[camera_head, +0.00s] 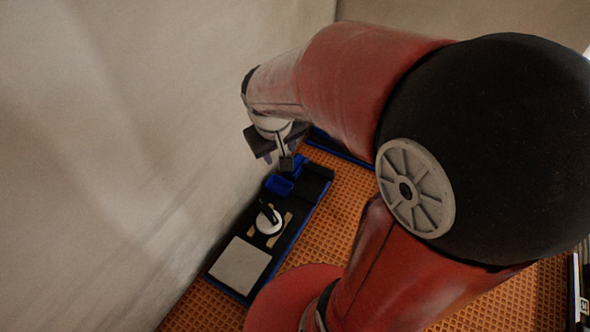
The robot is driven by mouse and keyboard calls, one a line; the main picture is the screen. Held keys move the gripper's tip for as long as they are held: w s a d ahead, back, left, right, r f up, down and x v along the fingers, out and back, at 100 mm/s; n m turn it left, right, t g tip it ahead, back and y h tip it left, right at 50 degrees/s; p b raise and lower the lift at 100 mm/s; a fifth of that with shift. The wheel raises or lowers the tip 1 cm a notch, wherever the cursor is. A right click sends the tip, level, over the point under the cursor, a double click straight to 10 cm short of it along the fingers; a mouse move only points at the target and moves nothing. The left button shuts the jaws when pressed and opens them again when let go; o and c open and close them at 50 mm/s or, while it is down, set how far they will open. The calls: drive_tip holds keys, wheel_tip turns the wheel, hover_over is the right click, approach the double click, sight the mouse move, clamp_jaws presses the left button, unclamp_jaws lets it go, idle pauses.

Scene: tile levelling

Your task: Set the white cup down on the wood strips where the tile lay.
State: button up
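The white cup (268,223), a round white disc with a dark upright handle, sits among the pale wood strips (285,220) in the dark tray. It seems to rest on the strips, but the contact is too small to be sure. A pale square tile (240,265) lies flat in the near end of the tray, beside the strips. My gripper (285,163) is beyond the cup in the picture, above the tray's far end and apart from the cup. Its fingers are small and dark, and their opening is unclear.
The dark tray (293,228) with blue edges lies on an orange grid floor (338,205) along a beige wall (130,150). A small blue box (279,185) is at its far end. Another blue-edged tray (340,150) lies beyond. My arm hides much of the right side.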

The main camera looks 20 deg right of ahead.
drive_tip(key=s+a+r+t+y, duration=0.1)
drive_tip(key=s+r, duration=0.3)
drive_tip(key=s, duration=0.2)
drive_tip(key=s+a+r+m+t, duration=0.1)
drive_tip(key=s+r, duration=0.3)
drive_tip(key=s, duration=0.3)
drive_tip(key=shift+r+t+y, duration=0.15)
drive_tip(key=shift+t+y, duration=0.25)
wheel_tip(320, 180, up, 7)
drive_tip(key=p, duration=0.7)
drive_tip(key=shift+r, duration=0.2)
drive_tip(key=shift+f, duration=0.25)
drive_tip(key=shift+c, duration=0.6)
